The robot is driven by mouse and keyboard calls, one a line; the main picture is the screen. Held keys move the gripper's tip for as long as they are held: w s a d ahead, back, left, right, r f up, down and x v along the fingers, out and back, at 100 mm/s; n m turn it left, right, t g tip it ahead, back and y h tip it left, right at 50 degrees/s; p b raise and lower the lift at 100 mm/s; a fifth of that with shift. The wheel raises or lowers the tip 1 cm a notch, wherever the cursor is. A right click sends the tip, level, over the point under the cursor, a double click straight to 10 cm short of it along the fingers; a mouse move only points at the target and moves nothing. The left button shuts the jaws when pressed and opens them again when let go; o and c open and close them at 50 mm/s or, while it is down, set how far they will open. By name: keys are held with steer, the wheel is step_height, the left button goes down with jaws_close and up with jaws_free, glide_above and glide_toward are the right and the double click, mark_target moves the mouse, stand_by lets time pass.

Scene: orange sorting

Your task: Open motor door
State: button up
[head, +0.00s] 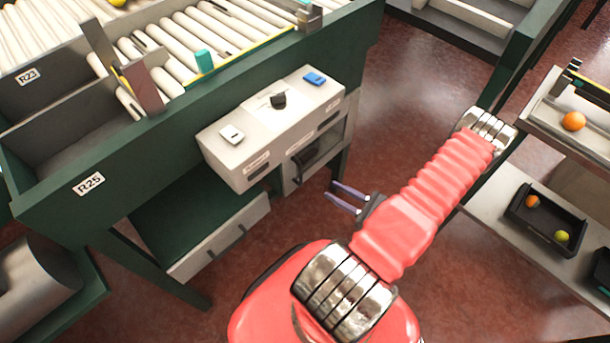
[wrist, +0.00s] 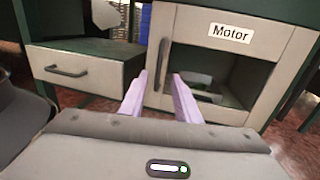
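The motor door (wrist: 253,50) is a pale framed panel with a dark window and a "Motor" label. It looks shut in the wrist view. Its dark vertical handle (wrist: 161,66) is on the left edge. In the head view the door (head: 342,135) is under the right part of the control box, seen at a steep angle. My gripper (wrist: 159,77) is open and empty, its two purple fingers apart. The handle appears between the fingertips' lines in the wrist view, and contact does not show. In the head view my gripper (head: 330,190) points left, a little below the door.
A control box (head: 270,122) with switches juts out above the door. A drawer (wrist: 88,72) with a dark handle is left of the door. A green table leg (head: 155,265) stands left. A shelf with a black tray (head: 545,221) of fruit is at right.

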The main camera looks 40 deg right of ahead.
steer(key=x, duration=1.2)
steer(key=shift+w, duration=0.1)
steer(key=shift+c, duration=0.2)
jaws_close()
stand_by(0.5)
